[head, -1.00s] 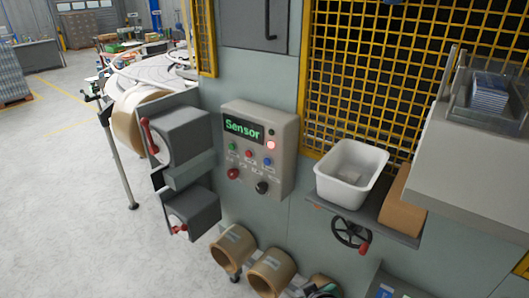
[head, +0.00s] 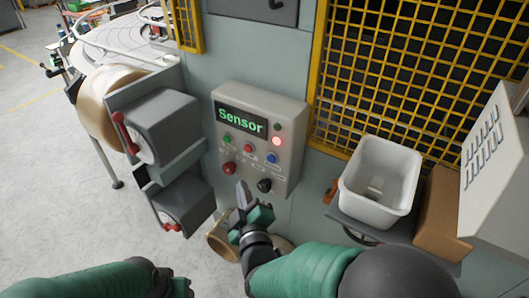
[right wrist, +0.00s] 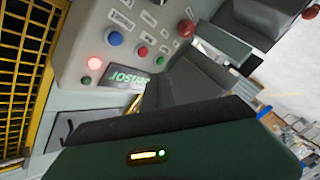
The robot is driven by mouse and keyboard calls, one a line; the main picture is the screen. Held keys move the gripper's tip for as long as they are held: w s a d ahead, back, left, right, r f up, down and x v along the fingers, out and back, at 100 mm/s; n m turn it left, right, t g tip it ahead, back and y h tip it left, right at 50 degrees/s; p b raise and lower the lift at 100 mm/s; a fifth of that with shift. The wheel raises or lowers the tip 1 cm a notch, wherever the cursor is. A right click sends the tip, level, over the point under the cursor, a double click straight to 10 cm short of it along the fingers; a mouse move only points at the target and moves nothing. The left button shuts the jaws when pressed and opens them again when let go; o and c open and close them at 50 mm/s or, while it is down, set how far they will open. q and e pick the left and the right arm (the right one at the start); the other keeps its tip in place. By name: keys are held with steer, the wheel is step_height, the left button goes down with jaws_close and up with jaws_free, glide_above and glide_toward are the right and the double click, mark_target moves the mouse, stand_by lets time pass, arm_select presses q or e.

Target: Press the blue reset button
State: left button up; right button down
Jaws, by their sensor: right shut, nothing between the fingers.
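The blue button (head: 271,158) is on the right of the button row on a grey control box (head: 290,110), whose screen reads "Sensor". It also shows in the right wrist view (right wrist: 115,39), where the picture is turned over. My right gripper (head: 241,188) is shut and empty. It appears in front of the box's lower edge, below and left of the blue button in the head view, and is apart from it. In the right wrist view its dark fingers (right wrist: 170,85) cover part of the screen. My left arm shows at the lower left, but its gripper is not visible.
A red light (head: 276,141) glows above the blue button. Green (head: 227,139) and red (head: 248,149) buttons, a red mushroom knob (head: 229,168) and a black knob (head: 264,185) are close by. A white bin (head: 380,180) stands to the right; grey housings (head: 165,125) jut out left.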

mark_target(272, 158)
arm_select(q)
steer(key=shift+s+d+f+b, duration=0.3)
steer(key=shift+d+f+b, duration=0.05)
steer(key=shift+b, duration=0.1)
arm_select(e)
steer(key=w+d, duration=0.5)
steer(key=w, duration=0.1)
steer(key=shift+w+d, duration=0.35)
steer(key=shift+w, duration=0.05)
arm_select(q)
steer(key=shift+d, duration=0.25)
arm_select(e)
steer(key=shift+d, duration=0.3)
arm_select(q)
steer(key=shift+a, duration=0.15)
arm_select(e)
steer(key=shift+a, duration=0.2)
steer(key=shift+d, duration=0.1)
stand_by(0.5)
steer(key=shift+w+d, duration=0.1)
steer(key=shift+w, duration=0.05)
steer(key=shift+w+d, duration=0.15)
